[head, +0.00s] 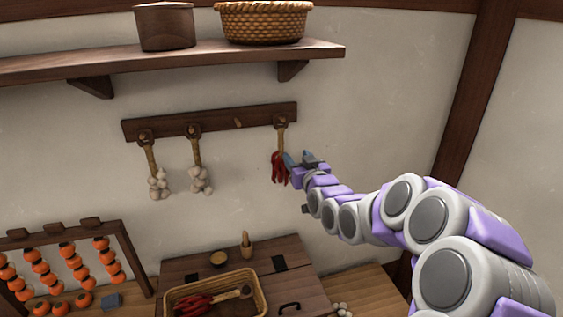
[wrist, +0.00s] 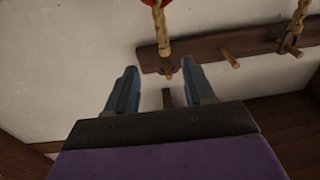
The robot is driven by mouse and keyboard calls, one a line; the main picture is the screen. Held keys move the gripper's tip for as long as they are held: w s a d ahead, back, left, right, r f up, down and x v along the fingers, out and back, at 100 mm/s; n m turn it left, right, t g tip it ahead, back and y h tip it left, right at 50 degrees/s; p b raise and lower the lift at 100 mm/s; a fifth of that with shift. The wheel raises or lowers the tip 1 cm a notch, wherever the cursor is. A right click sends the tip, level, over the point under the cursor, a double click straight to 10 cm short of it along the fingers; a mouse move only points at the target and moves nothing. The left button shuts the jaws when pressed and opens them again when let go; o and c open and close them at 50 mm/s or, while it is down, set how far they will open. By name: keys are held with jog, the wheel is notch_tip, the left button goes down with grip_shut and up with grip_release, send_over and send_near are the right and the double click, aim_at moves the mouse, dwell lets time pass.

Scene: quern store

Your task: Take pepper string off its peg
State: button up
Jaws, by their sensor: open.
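The pepper string (head: 279,166), a bunch of red peppers on a straw loop, hangs from the right peg of the wall rail (head: 215,121). My gripper (head: 300,158) is beside the peppers, partly overlapping them in the head view. In the wrist view my gripper (wrist: 160,66) is open, with nothing held. The straw loop (wrist: 162,32) and its peg (wrist: 168,71) appear just beyond and between the fingertips. Only a red edge of the peppers (wrist: 154,2) shows at the top there. I cannot tell whether a finger touches the string.
Two garlic strings (head: 157,181) (head: 199,178) hang on the left pegs; another peg (head: 238,123) is bare. A shelf (head: 170,62) above carries a pot and woven basket. Below, a basket (head: 262,301) holding another pepper string stands on a chest (head: 308,262). A persimmon rack (head: 70,230) stands left.

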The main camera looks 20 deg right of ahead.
aim_at(282, 141)
jog(key=w, duration=0.3)
jog(key=w+p, duration=0.1)
jog(key=w, duration=0.3)
jog(key=w+p, duration=0.1)
jog(key=w, duration=0.2)
jog(key=shift+w+a+f, duration=0.15)
jog(key=shift+w+a, duration=0.25)
jog(key=shift+w+p, duration=0.45)
jog(key=shift+w+a+f+p, duration=0.1)
jog(key=shift+w+p, duration=0.3)
jog(key=shift+w, duration=0.75)
jog(key=shift+w+a+f+p, duration=0.1)
jog(key=shift+w+p, duration=0.25)
jog(key=shift+w, duration=0.75)
grip_shut()
